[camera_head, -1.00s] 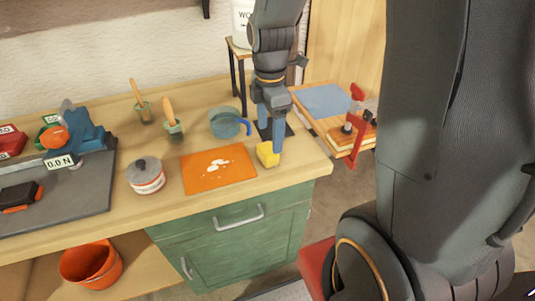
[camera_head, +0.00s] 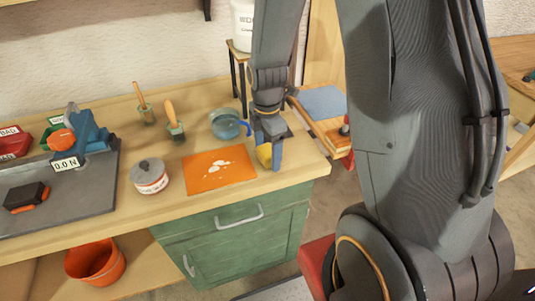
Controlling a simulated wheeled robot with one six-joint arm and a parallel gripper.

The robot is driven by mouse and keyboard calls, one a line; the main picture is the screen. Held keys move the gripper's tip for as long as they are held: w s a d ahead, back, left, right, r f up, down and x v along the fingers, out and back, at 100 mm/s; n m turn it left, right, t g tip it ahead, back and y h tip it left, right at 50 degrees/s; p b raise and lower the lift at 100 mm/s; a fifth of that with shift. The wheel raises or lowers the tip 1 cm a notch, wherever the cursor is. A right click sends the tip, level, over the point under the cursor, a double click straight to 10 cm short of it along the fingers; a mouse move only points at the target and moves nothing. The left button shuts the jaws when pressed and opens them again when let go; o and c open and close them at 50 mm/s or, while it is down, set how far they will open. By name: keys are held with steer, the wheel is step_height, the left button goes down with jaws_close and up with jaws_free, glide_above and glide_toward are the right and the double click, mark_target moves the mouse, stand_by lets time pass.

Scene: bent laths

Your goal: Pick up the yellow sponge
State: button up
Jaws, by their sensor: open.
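The yellow sponge (camera_head: 264,156) is on the wooden workbench, just right of an orange mat (camera_head: 220,171). It is partly hidden by my gripper (camera_head: 270,158). My gripper points down over the sponge, with one blue finger in front and to the right of it. The fingers are open and appear to be around or right beside the sponge. I cannot tell whether they touch it.
A blue translucent jug (camera_head: 226,124) stands behind the mat. The bench's right edge (camera_head: 322,165) is close to my gripper.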

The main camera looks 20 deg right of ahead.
mark_target(267, 150)
steer(key=shift+f, duration=0.15)
steer(key=c, duration=1.2)
steer(key=shift+r+b, duration=1.05)
steer(key=shift+r, duration=4)
